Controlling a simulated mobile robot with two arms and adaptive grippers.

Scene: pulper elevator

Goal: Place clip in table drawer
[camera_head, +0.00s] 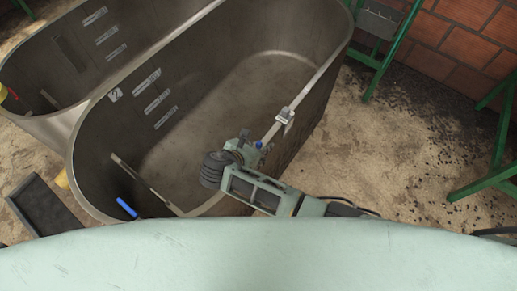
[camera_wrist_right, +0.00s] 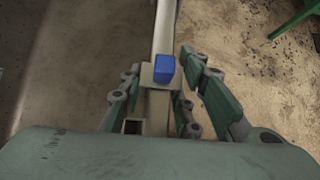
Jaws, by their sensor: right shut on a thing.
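My right gripper (camera_head: 248,152) reaches over the right rim of the large metal tub. It is shut on a pale clip with a blue block (camera_head: 259,145). In the right wrist view the gripper (camera_wrist_right: 157,98) has its fingers on both sides of the clip (camera_wrist_right: 163,70), and a pale bar runs on away from it. I cannot tell whether this bar is part of the clip or the tub's rim. A small metal jaw (camera_head: 285,115) sits farther along the same line. My left gripper is not in view. No table drawer can be made out.
The metal tub (camera_head: 88,125) fills the left and middle, with a second tub behind it. A blue handle (camera_head: 126,207) lies by its near rim. A dark tray (camera_head: 45,205) is on the floor at left. Green frames (camera_head: 497,150) stand at right, near a brick wall (camera_head: 460,45).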

